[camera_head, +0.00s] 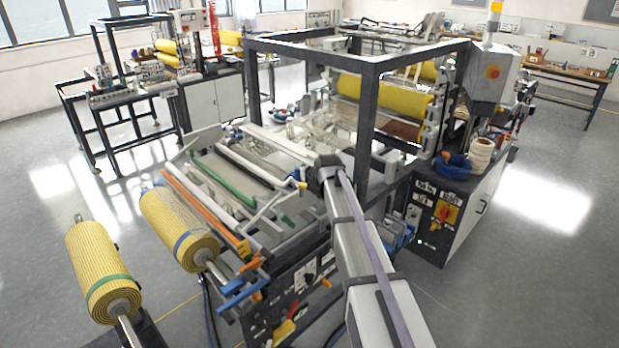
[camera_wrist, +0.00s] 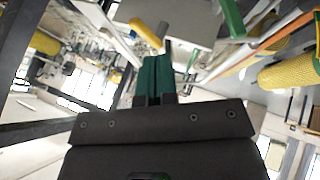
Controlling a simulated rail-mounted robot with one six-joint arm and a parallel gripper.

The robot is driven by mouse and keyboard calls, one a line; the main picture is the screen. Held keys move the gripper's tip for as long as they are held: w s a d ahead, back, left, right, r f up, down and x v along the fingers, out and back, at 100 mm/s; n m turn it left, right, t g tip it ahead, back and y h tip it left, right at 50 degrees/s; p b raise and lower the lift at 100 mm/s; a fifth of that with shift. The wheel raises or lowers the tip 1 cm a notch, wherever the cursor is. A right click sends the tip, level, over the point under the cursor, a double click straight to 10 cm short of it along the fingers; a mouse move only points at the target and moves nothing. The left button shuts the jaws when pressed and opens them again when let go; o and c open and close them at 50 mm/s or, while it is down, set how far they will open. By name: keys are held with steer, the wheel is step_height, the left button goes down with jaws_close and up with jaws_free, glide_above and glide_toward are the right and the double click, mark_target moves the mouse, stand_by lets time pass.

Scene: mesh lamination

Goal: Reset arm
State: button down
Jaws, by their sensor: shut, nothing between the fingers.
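My gripper (camera_wrist: 157,72) shows in the wrist view with its two dark green fingers side by side, shut and empty. It is over the laminating machine. In the head view my arm reaches up from the bottom edge to the machine's near side, and I cannot make out the fingers there. In the wrist view a green bar (camera_wrist: 232,18) and a yellow mesh roll (camera_wrist: 290,72) lie to the right of the fingers, apart from them.
A dark frame (camera_head: 368,110) stands just beyond my arm's end. Mesh rolls sit at the left, one on the machine (camera_head: 180,228) and one on a separate shaft (camera_head: 98,268). A control cabinet (camera_head: 455,215) is to the right. Open floor (camera_head: 545,250) lies at the far right.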

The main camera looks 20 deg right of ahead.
steer(key=s+a+f+m+g+b, duration=0.2)
steer(key=s+f+b, duration=0.3)
steer(key=s, duration=0.6)
steer(key=s+a+f+m+g+b, duration=0.3)
steer(key=s+a+f+b, duration=0.2)
steer(key=s, duration=0.7)
steer(key=s+a+f+m+g+b, duration=0.2)
steer(key=s+a+f+b, duration=0.2)
steer(key=s+f, duration=0.4)
steer(key=shift+s+a+f+m+y+b, duration=0.2)
steer(key=shift+s+m+y+b, duration=0.25)
steer(key=shift+s, duration=1.4)
